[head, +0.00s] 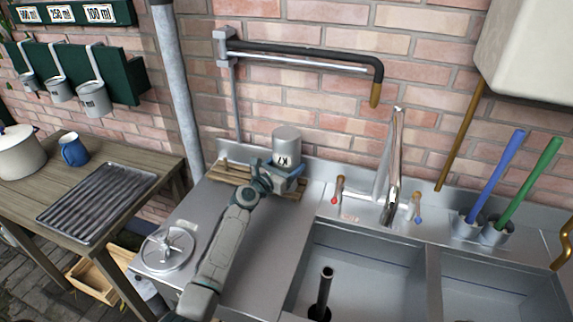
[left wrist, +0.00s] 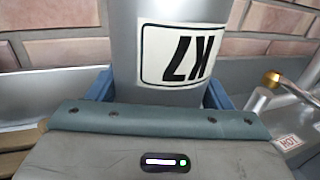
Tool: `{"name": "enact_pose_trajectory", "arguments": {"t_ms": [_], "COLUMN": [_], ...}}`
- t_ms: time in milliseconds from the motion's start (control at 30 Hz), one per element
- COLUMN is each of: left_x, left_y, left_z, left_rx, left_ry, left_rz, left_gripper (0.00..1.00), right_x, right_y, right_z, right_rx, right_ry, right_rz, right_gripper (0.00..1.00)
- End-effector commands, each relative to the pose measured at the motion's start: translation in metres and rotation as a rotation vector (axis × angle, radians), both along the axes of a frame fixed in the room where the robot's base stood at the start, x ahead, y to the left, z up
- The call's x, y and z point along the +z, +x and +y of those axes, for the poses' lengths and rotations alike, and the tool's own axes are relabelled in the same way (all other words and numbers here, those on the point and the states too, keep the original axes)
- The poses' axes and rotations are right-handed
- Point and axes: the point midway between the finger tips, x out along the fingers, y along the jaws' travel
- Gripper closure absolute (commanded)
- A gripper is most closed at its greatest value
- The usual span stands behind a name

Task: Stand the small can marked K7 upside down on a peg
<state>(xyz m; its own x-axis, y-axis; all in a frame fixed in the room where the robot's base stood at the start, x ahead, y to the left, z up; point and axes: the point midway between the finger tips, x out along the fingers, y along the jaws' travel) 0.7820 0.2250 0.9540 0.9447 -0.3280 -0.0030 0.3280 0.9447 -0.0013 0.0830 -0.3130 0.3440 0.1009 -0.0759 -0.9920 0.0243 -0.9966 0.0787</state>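The small can marked K7 (head: 286,141) is grey with a white label. Its label reads upside down in the head view and in the left wrist view (left wrist: 185,50), so the can is inverted. My left gripper (head: 280,175) has its blue fingers against both sides of the can and looks shut on it. The can is upright in its inverted pose, above a slatted wooden rack (head: 231,168) at the back left of the sink counter. The can's lower end is hidden by the gripper, so I cannot tell whether it is on a peg. My right gripper is out of view.
The tap (head: 394,165) and its red-marked handle (head: 338,190) stand right of the can. A black pipe arm (head: 310,54) runs along the wall above. Several small cans hang on the green wall rack (head: 120,76). A round metal fitting (head: 168,248) sits front left.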

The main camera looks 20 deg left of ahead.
Motion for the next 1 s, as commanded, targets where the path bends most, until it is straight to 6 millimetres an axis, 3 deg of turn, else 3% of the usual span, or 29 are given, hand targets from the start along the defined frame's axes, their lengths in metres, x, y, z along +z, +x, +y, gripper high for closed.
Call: {"name": "enact_pose_trajectory", "arguments": {"t_ms": [33, 100, 133, 467, 1000], "left_x": [0.001, 0.001, 0.001, 0.000, -0.001], "left_y": [0.000, 0.000, 0.000, -0.003, -0.089], "left_z": [0.000, 0.000, 0.000, 0.001, 0.031], "left_rx": [0.000, 0.000, 0.000, 0.000, 0.000], "left_ry": [0.000, 0.000, 0.000, 0.002, 0.003], "left_rz": [-0.001, -0.001, -0.001, 0.000, 0.000], "left_gripper": [0.18, 0.04, 0.02, 0.02, 0.02], "right_x": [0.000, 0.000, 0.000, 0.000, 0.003], "right_y": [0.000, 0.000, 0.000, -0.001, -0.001], "right_z": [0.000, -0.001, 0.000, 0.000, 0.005], "right_rx": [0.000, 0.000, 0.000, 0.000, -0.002], "right_ry": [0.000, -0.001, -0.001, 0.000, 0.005], "right_rz": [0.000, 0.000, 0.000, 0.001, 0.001], "right_gripper": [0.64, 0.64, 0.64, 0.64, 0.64]}}
